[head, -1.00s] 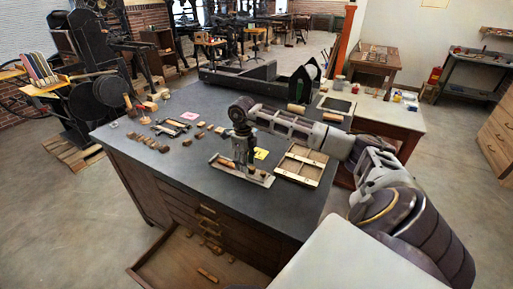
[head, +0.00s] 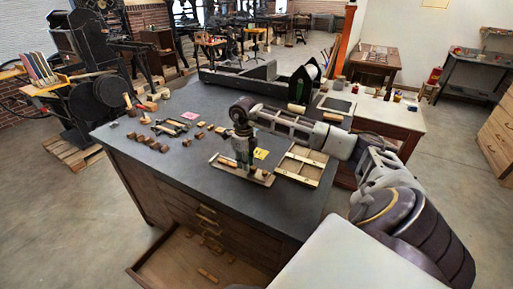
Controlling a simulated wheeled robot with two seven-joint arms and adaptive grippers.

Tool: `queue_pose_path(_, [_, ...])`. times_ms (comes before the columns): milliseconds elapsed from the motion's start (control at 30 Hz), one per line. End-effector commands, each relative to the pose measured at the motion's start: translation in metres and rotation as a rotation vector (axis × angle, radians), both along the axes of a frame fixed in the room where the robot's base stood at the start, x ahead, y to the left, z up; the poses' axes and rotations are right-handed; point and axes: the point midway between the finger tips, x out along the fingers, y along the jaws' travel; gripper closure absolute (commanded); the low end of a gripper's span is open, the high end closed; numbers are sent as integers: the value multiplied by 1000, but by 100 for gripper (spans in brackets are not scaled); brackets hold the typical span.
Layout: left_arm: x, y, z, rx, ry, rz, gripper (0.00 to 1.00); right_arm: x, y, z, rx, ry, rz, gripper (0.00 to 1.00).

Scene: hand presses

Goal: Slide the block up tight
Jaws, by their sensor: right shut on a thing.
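A shallow wooden-edged tray (head: 264,181) lies near the front edge of the dark worktop. My right gripper (head: 243,167) points straight down over the middle of the tray, low and close to its floor. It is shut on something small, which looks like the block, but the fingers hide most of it. A brown wooden piece (head: 224,160) lies in the left part of the tray, beside the fingers. I cannot tell whether the held block touches it. My left gripper does not show.
A drawer (head: 170,264) stands open below.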

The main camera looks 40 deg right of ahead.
Motion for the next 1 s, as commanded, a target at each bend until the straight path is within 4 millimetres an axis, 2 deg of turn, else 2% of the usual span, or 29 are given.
queue_pose_path(1000, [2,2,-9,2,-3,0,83,-36,-12,0,-2,0,-1,100])
